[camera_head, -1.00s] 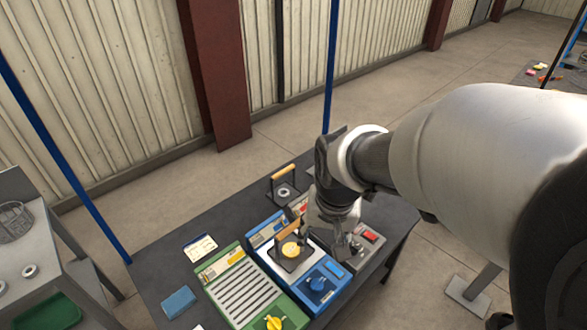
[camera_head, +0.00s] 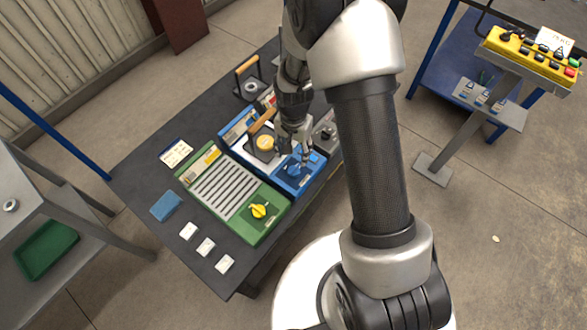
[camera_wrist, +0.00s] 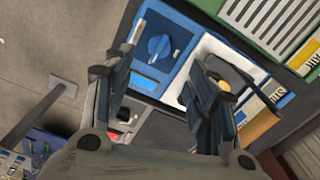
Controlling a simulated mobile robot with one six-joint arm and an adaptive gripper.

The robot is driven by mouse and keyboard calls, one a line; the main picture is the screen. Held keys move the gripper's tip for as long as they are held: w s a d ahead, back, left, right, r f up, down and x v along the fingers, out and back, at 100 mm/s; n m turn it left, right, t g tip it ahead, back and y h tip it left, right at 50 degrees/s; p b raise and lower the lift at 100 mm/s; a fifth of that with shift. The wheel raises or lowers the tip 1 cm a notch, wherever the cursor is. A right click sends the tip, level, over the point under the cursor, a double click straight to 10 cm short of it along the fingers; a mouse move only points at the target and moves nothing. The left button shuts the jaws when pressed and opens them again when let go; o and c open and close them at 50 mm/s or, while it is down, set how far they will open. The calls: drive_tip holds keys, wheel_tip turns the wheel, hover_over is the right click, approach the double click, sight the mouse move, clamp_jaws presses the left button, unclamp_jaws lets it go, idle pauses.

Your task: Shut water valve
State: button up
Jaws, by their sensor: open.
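The water valve appears to be the blue knob (camera_head: 293,168) on the blue panel (camera_head: 305,183) in the head view. In the wrist view the blue knob (camera_wrist: 159,46) stands on its blue panel (camera_wrist: 180,22), beyond the fingertips and between them. My gripper (camera_head: 297,152) is open, pointing down just above the blue knob, with nothing between its fingers. In the wrist view the two fingers of my gripper (camera_wrist: 168,45) are spread wide. I cannot tell whether a fingertip touches the panel.
A green panel (camera_head: 232,190) with a yellow knob (camera_head: 259,211) lies to the left. A wooden-handled holder (camera_head: 262,121) with a yellow disc stands close behind my gripper. White cards (camera_head: 206,247) lie at the table's front. A yellow control box (camera_head: 528,55) stands to the right.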

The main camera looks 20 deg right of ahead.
sight(294, 170)
wheel_tip(294, 170, down, 11)
drive_tip(key=b, duration=0.2)
drive_tip(key=shift+f+b, duration=0.1)
drive_tip(key=shift+b, duration=0.3)
drive_tip(key=shift+c, duration=0.2)
drive_tip(key=c, duration=1)
